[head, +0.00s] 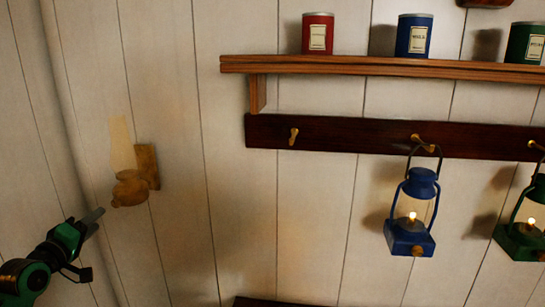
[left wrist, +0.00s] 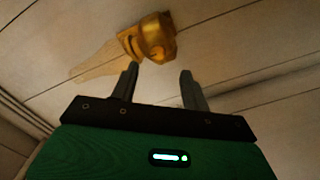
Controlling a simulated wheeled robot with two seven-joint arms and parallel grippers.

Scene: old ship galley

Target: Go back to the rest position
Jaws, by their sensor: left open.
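My left gripper (head: 95,243) is at the lower left of the head view, below and left of a brass wall lamp. In the left wrist view its two fingers (left wrist: 158,85) stand apart with nothing between them. The gripper is open and empty. The brass lamp (head: 130,188) with a pale glass chimney is fixed to the plank wall; it also shows beyond the fingers in the left wrist view (left wrist: 155,38). My right gripper is not in either view.
A dark rail (head: 350,137) carries brass hooks; the left hook (head: 293,136) is bare. A lit blue lantern (head: 411,215) and a green lantern (head: 522,222) hang there. The shelf (head: 370,68) above holds a red can (head: 318,34), a blue can (head: 413,36) and a green can (head: 525,43).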

